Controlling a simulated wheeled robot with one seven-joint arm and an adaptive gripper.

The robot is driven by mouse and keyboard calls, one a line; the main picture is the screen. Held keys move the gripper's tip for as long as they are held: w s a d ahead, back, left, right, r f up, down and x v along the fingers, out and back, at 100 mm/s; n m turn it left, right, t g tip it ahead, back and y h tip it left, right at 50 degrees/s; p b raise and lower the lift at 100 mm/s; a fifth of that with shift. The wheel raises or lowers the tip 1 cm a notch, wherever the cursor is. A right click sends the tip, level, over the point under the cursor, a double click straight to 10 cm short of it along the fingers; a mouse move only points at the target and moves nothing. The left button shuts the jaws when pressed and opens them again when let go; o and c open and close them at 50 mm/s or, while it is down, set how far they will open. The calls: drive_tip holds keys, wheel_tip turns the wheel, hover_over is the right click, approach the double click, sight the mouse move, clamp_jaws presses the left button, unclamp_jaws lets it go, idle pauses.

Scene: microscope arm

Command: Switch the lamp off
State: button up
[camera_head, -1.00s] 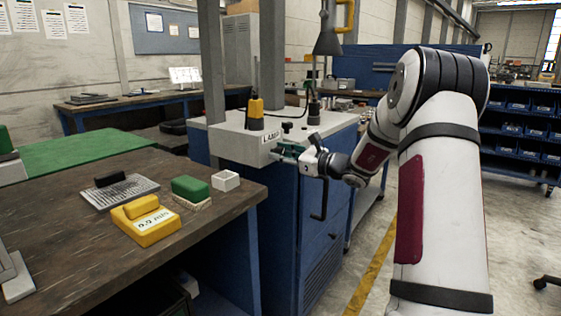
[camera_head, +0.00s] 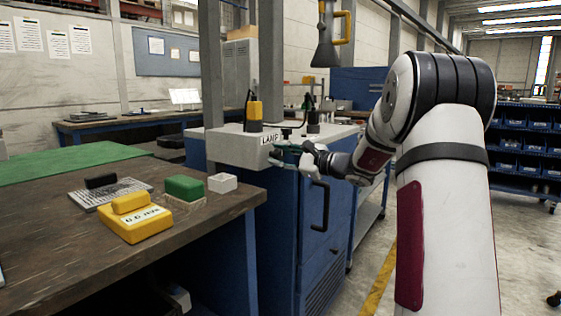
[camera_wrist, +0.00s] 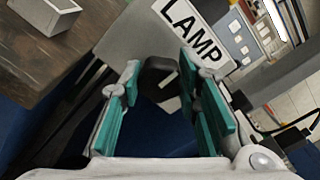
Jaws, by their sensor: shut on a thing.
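The lamp's switch box is a grey block (camera_head: 236,148) with a white label reading LAMP (camera_head: 270,138), which also shows in the wrist view (camera_wrist: 190,30). A black knob (camera_wrist: 158,70) sticks out beside the label, between my fingertips. My gripper (camera_head: 281,154) is at the box's front, just under the label. The knob's far side is hidden. A grey cone-shaped lamp head (camera_head: 326,52) with a yellow handle hangs above.
A blue cabinet (camera_head: 283,225) with a black handle stands below the box. A yellow-and-black object (camera_head: 254,112) stands on the grey top. Floor at right is clear.

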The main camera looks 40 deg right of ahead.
idle(0.4)
drive_tip(key=o, duration=1.2)
drive_tip(key=v, duration=1.2)
